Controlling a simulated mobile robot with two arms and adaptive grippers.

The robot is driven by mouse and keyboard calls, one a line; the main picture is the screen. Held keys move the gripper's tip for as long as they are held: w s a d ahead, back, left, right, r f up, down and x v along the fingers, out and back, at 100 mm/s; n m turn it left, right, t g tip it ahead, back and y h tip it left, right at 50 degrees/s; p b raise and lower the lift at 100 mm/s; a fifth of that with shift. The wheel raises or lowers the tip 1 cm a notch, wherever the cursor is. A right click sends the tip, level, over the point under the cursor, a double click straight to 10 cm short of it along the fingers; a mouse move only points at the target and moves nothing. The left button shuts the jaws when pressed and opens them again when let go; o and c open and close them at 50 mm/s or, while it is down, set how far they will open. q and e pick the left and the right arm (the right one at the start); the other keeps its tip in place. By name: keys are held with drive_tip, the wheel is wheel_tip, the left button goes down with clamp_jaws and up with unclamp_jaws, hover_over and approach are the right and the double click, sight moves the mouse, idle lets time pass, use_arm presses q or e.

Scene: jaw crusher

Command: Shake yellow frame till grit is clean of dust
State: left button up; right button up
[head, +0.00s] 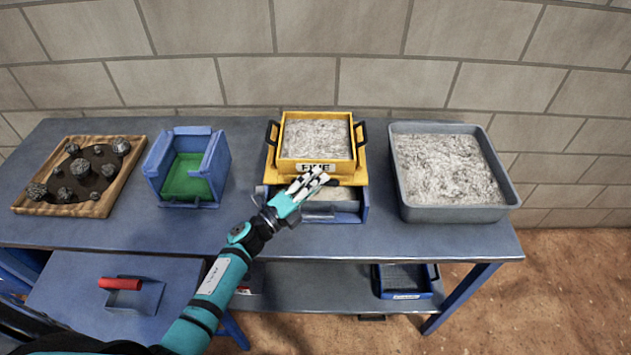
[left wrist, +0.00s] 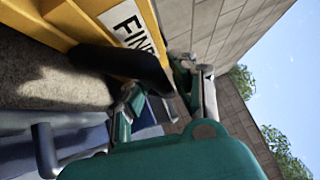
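The yellow frame (head: 284,165), labelled "FINE", sits on a yellow stand above a blue tray (head: 364,205). Grey grit (head: 316,138) fills it, and it has black handles at both sides. My left gripper (head: 318,177) is at its front, just below the label. In the left wrist view, the yellow wall (left wrist: 88,32) is close ahead, with a dark bar (left wrist: 120,65) in front of it. The fingers (left wrist: 165,82) stand apart, near the end of that bar; I cannot tell whether they touch it. My right gripper is out of view.
A grey tub of grit (head: 400,210) stands right of the frame. Left are a blue bin with green lining (head: 187,178) and a wooden tray of rocks (head: 133,175). A red-handled scoop (head: 130,292) lies lower left, and a blue tray (head: 404,283) rests on the shelf.

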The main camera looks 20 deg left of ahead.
use_arm(q)
clamp_jaws()
drive_tip(key=s, duration=0.1)
drive_tip(key=s+d, duration=0.1)
drive_tip(key=s, duration=0.3)
drive_tip(key=shift+s+d+f+p, duration=0.1)
drive_tip(key=shift+s+d+p, duration=0.1)
drive_tip(key=shift+d+p, duration=0.1)
drive_tip(key=shift+o, duration=2.1)
unclamp_jaws()
drive_tip(key=v, duration=1.2)
drive_tip(key=shift+a, duration=0.1)
